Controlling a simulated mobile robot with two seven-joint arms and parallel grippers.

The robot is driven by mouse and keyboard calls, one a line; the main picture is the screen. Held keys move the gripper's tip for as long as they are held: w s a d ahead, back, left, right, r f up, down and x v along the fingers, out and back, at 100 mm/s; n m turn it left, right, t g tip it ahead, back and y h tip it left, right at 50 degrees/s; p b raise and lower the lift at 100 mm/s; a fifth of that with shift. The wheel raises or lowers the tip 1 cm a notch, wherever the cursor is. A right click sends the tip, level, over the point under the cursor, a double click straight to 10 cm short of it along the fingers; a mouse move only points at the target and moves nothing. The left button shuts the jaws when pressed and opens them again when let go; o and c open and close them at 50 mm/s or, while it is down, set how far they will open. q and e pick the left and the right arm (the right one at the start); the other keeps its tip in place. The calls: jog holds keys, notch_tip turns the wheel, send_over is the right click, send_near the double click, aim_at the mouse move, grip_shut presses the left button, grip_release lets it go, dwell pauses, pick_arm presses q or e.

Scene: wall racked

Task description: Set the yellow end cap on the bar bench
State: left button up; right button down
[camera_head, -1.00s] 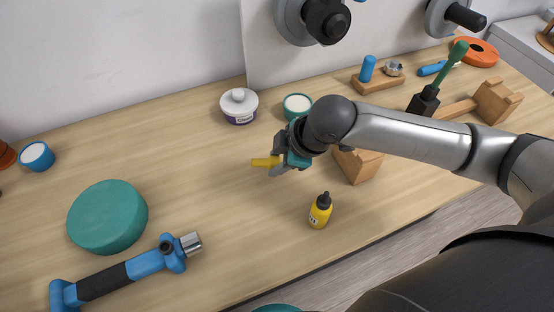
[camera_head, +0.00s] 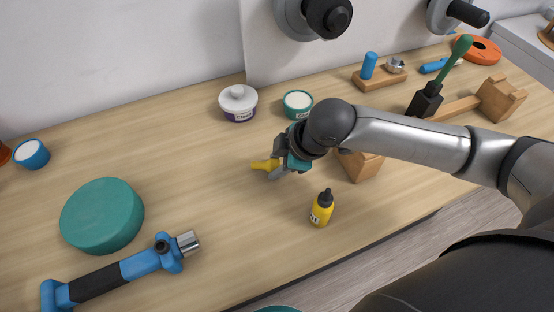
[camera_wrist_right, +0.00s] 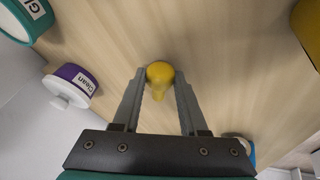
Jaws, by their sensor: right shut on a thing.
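The yellow end cap (camera_head: 264,165) is between the fingers of my right gripper (camera_head: 276,170). In the right wrist view the end cap (camera_wrist_right: 160,76) sits at the fingertips, with a rounded end and a narrower part toward the palm. My right gripper (camera_wrist_right: 160,92) is shut on it. The wooden bench top (camera_head: 200,195) lies beneath; I cannot tell whether the cap touches it. My left gripper is not in view.
A yellow bottle (camera_head: 321,208) stands in front of the right gripper. A white-lidded jar (camera_head: 238,104) and teal tub (camera_head: 298,103) stand behind it. A green disc (camera_head: 102,215) and blue tool (camera_head: 120,272) lie left. Bare wood lies between.

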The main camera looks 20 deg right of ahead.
jog(key=shift+f, duration=0.2)
jog(key=shift+c, duration=2.1)
grip_release()
jog(key=shift+o, duration=0.3)
jog(key=shift+s+f, duration=0.1)
jog(key=shift+s+f, duration=0.1)
jog(key=shift+s, duration=0.05)
jog(key=p+v, duration=0.3)
jog(key=v, duration=1.2)
jog(key=shift+w+r+p, duration=0.25)
jog(key=shift+r+p, duration=0.05)
jog(key=shift+r, duration=0.1)
jog(key=shift+d, duration=0.1)
